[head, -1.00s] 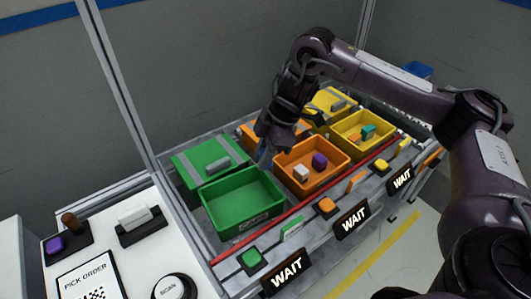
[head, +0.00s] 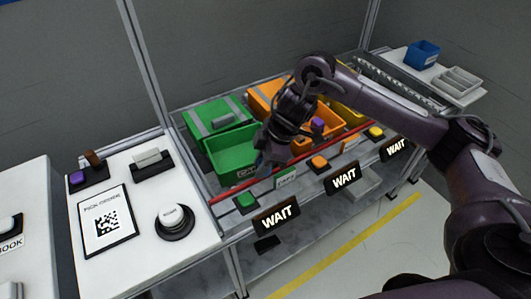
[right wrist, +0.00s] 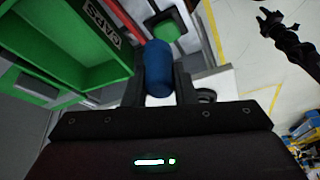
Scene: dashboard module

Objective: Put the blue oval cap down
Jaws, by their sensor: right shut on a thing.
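My right gripper (head: 268,160) is shut on the blue oval cap (right wrist: 158,68), which sits between its two fingers in the right wrist view. In the head view the gripper hangs at the front right corner of the open green bin (head: 228,160), and the cap is mostly hidden there. In the right wrist view the cap is beside the green bin's labelled wall (right wrist: 108,22), above the front rail. A dark arm with a claw-like end, probably my left gripper (right wrist: 268,18), shows at the upper right of that view; its opening is unclear.
A lidded green box (head: 205,115) stands behind the green bin. An orange bin (head: 325,138) with a purple piece is to the right. A green button (head: 246,201) and WAIT signs (head: 277,216) line the front. A white table (head: 140,215) is at left.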

